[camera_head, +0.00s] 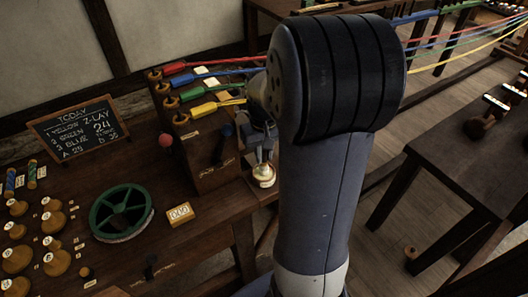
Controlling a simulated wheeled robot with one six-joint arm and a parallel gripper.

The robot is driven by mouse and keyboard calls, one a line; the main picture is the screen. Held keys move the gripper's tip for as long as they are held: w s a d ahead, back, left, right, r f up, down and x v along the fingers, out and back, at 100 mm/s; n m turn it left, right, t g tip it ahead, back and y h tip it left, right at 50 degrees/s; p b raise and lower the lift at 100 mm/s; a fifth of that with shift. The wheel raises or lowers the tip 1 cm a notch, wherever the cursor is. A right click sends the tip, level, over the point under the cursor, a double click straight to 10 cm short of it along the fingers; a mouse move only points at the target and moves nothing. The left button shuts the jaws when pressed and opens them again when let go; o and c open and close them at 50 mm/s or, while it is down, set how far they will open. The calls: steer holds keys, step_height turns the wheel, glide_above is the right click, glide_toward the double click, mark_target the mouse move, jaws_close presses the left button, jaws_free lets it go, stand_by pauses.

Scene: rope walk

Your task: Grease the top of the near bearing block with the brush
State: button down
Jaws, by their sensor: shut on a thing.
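My gripper (262,145) is at the right end of the wooden hook stand, partly hidden by my own arm. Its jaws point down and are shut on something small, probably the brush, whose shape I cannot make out. Just below the jaws is a small round pale-and-brass thing (264,175) at the bench edge. I cannot tell whether it is a pot or part of the held thing, nor whether the jaws touch it. No bearing block can be told apart for sure; my arm covers much of the middle.
The hook stand (212,165) carries red, blue, green and yellow strands. On the bench are a green wheel (121,212), a yellow numbered block (180,213), a chalkboard (77,130) and several wooden weights (53,222). Another dark table (450,175) stands right, with floor between.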

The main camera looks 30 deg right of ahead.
step_height(320, 180, up, 7)
steer(key=p, duration=0.6)
stand_by(0.4)
stand_by(0.7)
